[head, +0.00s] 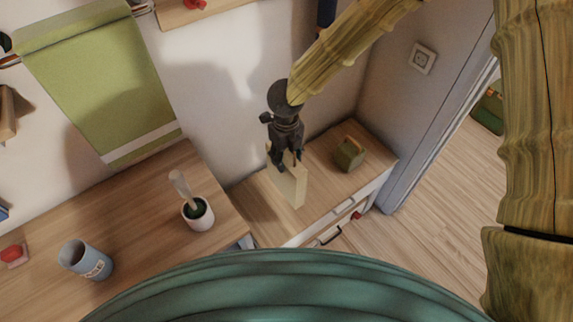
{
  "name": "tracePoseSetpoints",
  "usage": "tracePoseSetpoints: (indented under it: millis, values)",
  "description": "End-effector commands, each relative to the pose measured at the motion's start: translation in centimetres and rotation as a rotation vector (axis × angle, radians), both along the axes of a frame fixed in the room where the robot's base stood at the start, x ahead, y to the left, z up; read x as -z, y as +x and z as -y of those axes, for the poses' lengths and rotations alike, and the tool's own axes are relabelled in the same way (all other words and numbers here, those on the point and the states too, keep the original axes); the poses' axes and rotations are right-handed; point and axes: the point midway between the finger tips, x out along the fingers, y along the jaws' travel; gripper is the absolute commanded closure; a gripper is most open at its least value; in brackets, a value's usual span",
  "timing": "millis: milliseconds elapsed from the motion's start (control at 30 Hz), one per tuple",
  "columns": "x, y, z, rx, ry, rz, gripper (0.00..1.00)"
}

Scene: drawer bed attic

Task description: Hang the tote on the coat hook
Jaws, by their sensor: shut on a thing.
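My gripper (286,160) is shut on a flat, cream, box-like thing that looks like the tote (290,187). It hangs below the fingers, over the low wooden cabinet top; I cannot tell whether it touches that surface. The fingers hide its upper edge. I cannot make out a coat hook for certain. A dark blue thing (326,14) is on the wall at the top, partly cut off by the frame and next to my arm.
A small green box with a handle (349,155) sits on the cabinet (375,163). A wooden desk (150,235) at left bears a potted brush-like thing (197,212) and a blue cup (86,260). A shelf (225,8) juts from the wall. Another green box (489,110) stands at right.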

Motion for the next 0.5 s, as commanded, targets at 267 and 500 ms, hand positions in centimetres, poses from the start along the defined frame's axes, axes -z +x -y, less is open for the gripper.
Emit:
tracePoseSetpoints:
  millis: [267, 500]
  values:
    - [0.0, 0.0, 0.0, 0.000, 0.000, 0.000, 1.00]
    - [2.3, 0.0, 0.0, 0.000, -0.002, -0.001, 1.00]
